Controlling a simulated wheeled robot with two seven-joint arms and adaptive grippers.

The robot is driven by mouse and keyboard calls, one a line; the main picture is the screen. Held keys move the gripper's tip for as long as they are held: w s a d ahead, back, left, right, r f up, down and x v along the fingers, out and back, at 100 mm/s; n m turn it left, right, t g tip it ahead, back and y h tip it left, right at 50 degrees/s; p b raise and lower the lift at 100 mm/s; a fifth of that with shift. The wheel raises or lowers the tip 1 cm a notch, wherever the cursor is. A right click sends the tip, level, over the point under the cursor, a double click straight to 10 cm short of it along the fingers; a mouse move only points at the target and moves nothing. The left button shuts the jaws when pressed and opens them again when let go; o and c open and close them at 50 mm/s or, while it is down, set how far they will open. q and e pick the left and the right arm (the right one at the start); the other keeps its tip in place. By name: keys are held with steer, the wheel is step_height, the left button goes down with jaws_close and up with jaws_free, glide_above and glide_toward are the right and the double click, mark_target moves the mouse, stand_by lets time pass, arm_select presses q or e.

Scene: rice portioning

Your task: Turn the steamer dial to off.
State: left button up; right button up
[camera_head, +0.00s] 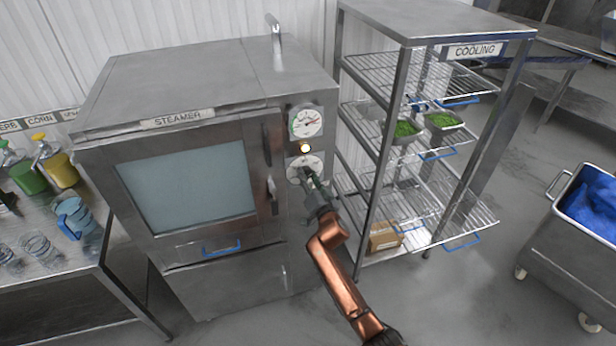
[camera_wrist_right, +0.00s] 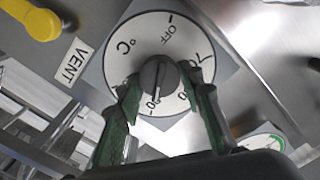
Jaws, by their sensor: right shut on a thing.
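The steamer (camera_head: 120,90) is a large steel cabinet with its glass door shut. The steamer dial (camera_head: 292,172) is a round white plate with a grey knob, low on the right-hand control strip. In the right wrist view the dial (camera_wrist_right: 125,42) shows OFF at its top, °C and numbers. The knob (camera_wrist_right: 157,74) has a dark line pointing down toward the numbers at the bottom, away from OFF. My right gripper (camera_head: 306,174) is at the dial, its green-padded fingers (camera_wrist_right: 160,92) shut on the knob from both sides. My left gripper is not in view.
A gauge (camera_head: 306,121) and a lit lamp (camera_head: 305,148) sit above the dial. A VENT label and yellow handle (camera_wrist_right: 40,20) show in the wrist view. The door handle (camera_head: 271,187) is left of the dial. The cooling rack (camera_head: 440,25) stands close on the right.

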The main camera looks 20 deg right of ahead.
steer(key=c, duration=0.4)
